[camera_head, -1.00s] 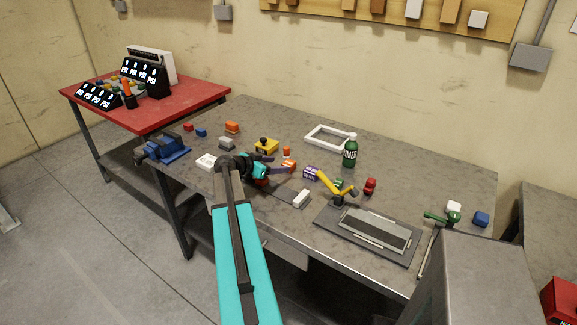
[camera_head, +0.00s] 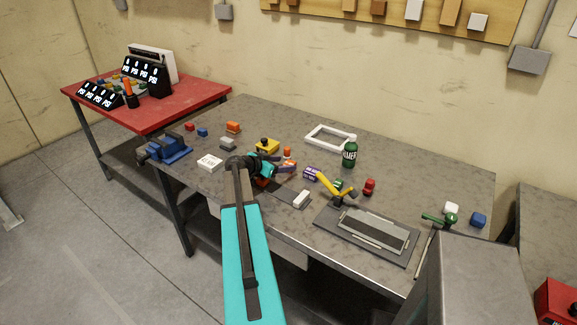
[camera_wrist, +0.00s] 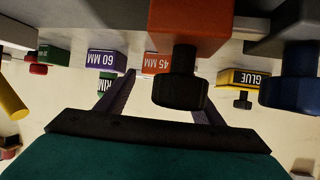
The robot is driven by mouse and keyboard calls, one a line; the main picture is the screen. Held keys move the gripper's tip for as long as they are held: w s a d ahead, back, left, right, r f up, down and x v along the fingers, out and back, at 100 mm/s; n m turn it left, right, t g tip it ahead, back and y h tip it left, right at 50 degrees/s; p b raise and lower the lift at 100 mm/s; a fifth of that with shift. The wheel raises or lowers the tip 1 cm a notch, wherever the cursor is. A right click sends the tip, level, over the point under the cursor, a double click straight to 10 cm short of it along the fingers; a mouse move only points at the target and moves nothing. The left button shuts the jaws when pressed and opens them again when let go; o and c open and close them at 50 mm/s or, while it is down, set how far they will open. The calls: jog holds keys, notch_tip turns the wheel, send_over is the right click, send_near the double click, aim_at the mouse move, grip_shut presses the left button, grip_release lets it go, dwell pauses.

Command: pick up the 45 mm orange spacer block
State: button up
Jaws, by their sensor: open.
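The 45 mm orange spacer block (camera_wrist: 155,64) shows its label in the wrist view, ahead of my gripper (camera_wrist: 162,88) and roughly between the fingers. Part of it is hidden by a nearer orange-red body with a black knob (camera_wrist: 180,90). In the head view a small orange block (camera_head: 290,167), seemingly the same one, lies on the grey bench just at the fingers of my gripper (camera_head: 289,173). My gripper is open with nothing between its fingers. I cannot tell how high the fingers are above the bench.
A purple 60 MM block (camera_wrist: 106,62) and a yellow GLUE item (camera_wrist: 243,78) flank the orange block. The front right holds a grey plate fixture (camera_head: 325,221).

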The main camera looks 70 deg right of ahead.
jog(key=shift+p+x, duration=0.35)
jog(key=shift+x, duration=0.7)
jog(key=shift+c, duration=0.2)
jog(key=c, duration=1.2)
jog(key=shift+r, duration=0.1)
jog(key=shift+r+b, duration=1.05)
jog(key=shift+r, duration=0.05)
jog(key=a+b, duration=0.2)
jog(key=a, duration=0.2)
jog(key=s+a+r+b, duration=0.1)
jog(key=a+b, duration=0.1)
jog(key=a, duration=0.3)
jog(key=a+r+b, duration=0.1)
jog(key=a+b, duration=0.1)
jog(key=a, duration=0.3)
jog(key=shift+s+a+r, duration=0.1)
jog(key=shift+s+a, duration=0.15)
jog(key=shift+s, duration=0.05)
jog(key=shift+a+r+b, duration=0.15)
jog(key=shift+a+b, duration=0.15)
jog(key=shift+a, duration=0.45)
